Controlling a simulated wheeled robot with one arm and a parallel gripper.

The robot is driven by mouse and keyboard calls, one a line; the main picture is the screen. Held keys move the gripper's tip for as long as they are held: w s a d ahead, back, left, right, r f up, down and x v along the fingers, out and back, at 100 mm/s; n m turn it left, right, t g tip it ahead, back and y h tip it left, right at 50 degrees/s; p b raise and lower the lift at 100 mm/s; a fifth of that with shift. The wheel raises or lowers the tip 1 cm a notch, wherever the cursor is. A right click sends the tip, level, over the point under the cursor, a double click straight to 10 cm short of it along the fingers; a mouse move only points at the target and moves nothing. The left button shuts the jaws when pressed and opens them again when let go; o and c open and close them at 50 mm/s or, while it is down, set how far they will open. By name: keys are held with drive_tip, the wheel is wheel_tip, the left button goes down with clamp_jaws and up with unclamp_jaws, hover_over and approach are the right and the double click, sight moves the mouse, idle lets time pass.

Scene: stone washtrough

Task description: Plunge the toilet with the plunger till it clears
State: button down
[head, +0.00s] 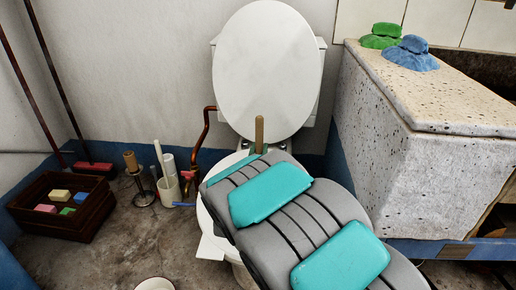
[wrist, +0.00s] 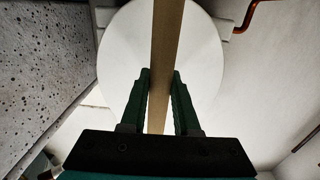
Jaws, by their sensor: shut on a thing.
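The white toilet (head: 205,218) stands at the back wall with its round lid (head: 268,70) raised; the lid also shows in the wrist view (wrist: 205,65). The wooden handle of the plunger (head: 259,133) rises upright above the end of my arm, in front of the lid. In the wrist view the handle (wrist: 167,40) runs between the two green fingers of my gripper (wrist: 162,82), which is shut on it. The plunger's cup and most of the bowl opening are hidden behind my grey and teal arm, so I cannot tell where the cup rests.
A speckled stone washtrough (head: 390,150) stands close on the right, with green (head: 383,36) and blue (head: 411,53) cloths on top.

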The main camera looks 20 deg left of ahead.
sight(259, 133)
drive_tip(key=shift+r, duration=0.2)
drive_tip(key=shift+r+p, duration=1.5)
drive_tip(key=shift+r, duration=1.5)
drive_tip(key=shift+f, duration=0.15)
drive_tip(key=shift+f+b, duration=1.4)
drive_tip(key=shift+f, duration=1.6)
drive_tip(key=shift+r+p, duration=1.55)
drive_tip(key=shift+r, duration=1.65)
